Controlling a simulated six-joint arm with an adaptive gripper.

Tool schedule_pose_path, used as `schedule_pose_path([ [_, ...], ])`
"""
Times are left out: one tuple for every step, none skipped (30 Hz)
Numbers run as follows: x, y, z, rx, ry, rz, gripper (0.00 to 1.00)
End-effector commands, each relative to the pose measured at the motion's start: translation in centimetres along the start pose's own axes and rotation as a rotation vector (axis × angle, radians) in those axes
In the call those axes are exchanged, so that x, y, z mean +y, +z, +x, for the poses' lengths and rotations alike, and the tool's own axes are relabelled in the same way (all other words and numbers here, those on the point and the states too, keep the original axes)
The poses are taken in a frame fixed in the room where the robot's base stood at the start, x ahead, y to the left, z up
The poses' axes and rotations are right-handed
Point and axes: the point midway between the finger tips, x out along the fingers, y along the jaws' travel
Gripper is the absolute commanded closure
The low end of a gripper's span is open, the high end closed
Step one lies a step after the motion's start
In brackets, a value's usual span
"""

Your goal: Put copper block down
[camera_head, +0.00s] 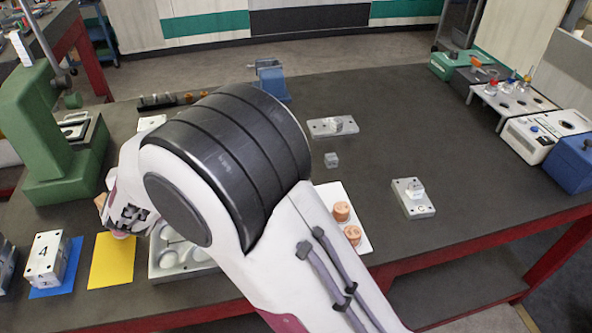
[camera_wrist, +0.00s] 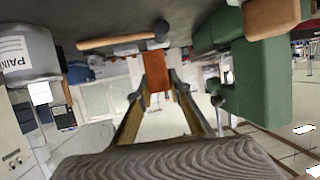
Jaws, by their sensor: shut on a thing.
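My gripper (camera_wrist: 159,84) is shut on the copper block (camera_wrist: 156,71) in the wrist view. The block is orange-brown and sits between the two fingertips. In the head view my gripper (camera_head: 125,214) is at the left, partly hidden by my own arm, above and just beyond the yellow mat (camera_head: 112,262). The block cannot be made out clearly there. The bare yellow mat lies near the front edge of the table, right of a block marked 4 (camera_head: 46,256) on a blue mat (camera_head: 57,283).
A green press (camera_head: 45,130) stands at the left. A grey moulded tray (camera_head: 172,264) is partly behind my arm. A white tray (camera_head: 360,218) holds round copper-coloured pieces. Metal plates (camera_head: 413,208) and boxes (camera_head: 545,137) stand to the right.

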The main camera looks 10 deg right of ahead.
Motion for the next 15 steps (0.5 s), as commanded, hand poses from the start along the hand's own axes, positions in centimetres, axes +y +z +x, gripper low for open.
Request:
schedule_pose_path([
  [0.7, -0.1, 0.0, 0.002, -0.006, -0.003, 1.0],
  [1.1, -0.1, 0.0, 0.002, -0.01, -0.006, 1.0],
  [1.5, 0.0, -0.1, 0.002, -0.016, -0.008, 1.0],
  [1.9, 0.0, -0.1, 0.003, -0.02, -0.01, 1.0],
  [2.4, 0.0, -0.1, 0.004, -0.024, -0.012, 1.0],
  [2.9, 0.0, -0.2, 0.004, -0.029, -0.015, 1.0],
  [3.3, 0.1, -0.2, 0.004, -0.031, -0.015, 1.0],
  [3.8, 0.1, -0.2, 0.004, -0.033, -0.018, 1.0],
  [4.4, 0.1, -0.3, 0.004, -0.038, -0.019, 1.0],
  [4.8, 0.1, -0.3, 0.005, -0.04, -0.021, 1.0],
  [5.4, 0.2, -0.4, 0.004, -0.041, -0.022, 1.0],
  [6.0, 0.2, -0.4, 0.004, -0.045, -0.023, 1.0],
  [6.5, 0.3, -0.5, 0.004, -0.046, -0.024, 1.0],
  [7.1, 0.4, -0.5, 0.003, -0.047, -0.025, 1.0],
  [7.7, 0.4, -0.6, 0.004, -0.05, -0.027, 1.0],
])
